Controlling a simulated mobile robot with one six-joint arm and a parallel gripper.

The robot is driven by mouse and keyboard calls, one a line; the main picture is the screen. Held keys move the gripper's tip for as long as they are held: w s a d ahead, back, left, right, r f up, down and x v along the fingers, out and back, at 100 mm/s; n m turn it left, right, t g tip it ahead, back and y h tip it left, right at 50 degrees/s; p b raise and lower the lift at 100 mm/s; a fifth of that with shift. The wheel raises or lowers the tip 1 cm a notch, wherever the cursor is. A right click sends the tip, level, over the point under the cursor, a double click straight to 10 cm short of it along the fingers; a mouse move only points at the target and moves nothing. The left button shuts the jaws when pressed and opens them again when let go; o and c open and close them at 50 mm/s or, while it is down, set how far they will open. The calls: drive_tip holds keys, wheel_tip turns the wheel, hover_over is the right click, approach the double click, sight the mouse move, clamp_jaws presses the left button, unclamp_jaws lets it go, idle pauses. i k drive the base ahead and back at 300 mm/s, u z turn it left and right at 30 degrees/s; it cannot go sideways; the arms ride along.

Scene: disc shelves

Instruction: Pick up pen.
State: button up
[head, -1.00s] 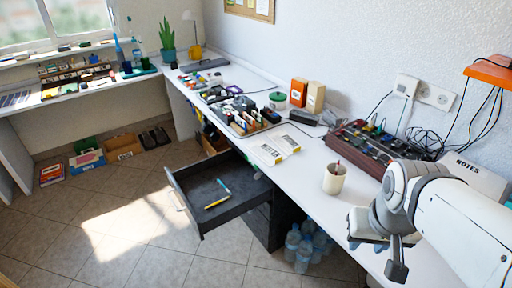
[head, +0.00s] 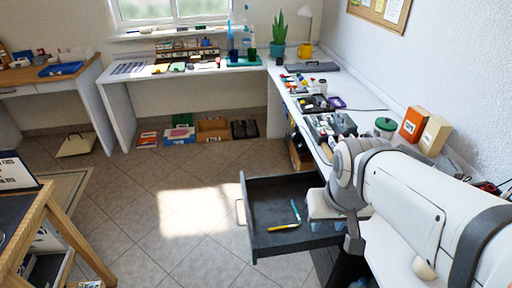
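An open dark drawer (head: 262,196) sticks out from under the long white desk. Two thin stick-like things lie flat in it: a teal one (head: 296,210) and a yellow one (head: 284,227). Either could be a pen; they are too small to tell which. My gripper (head: 352,243) is at the end of my white and grey arm, just right of the drawer in the picture. Its fingers are not clear, so I cannot see whether it is open or holds something. My arm hides the drawer's right side and part of the desk.
The tiled floor (head: 185,225) left of the drawer is clear and sunlit. A wooden-framed table (head: 40,220) stands at the left. A tray of items, a green-lidded jar (head: 385,126) and an orange box (head: 413,124) stand on the desk. Several boxes sit under the far desk.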

sight(293, 206)
drive_tip(key=u, duration=0.2)
drive_tip(key=i, duration=0.85)
drive_tip(key=u, duration=0.05)
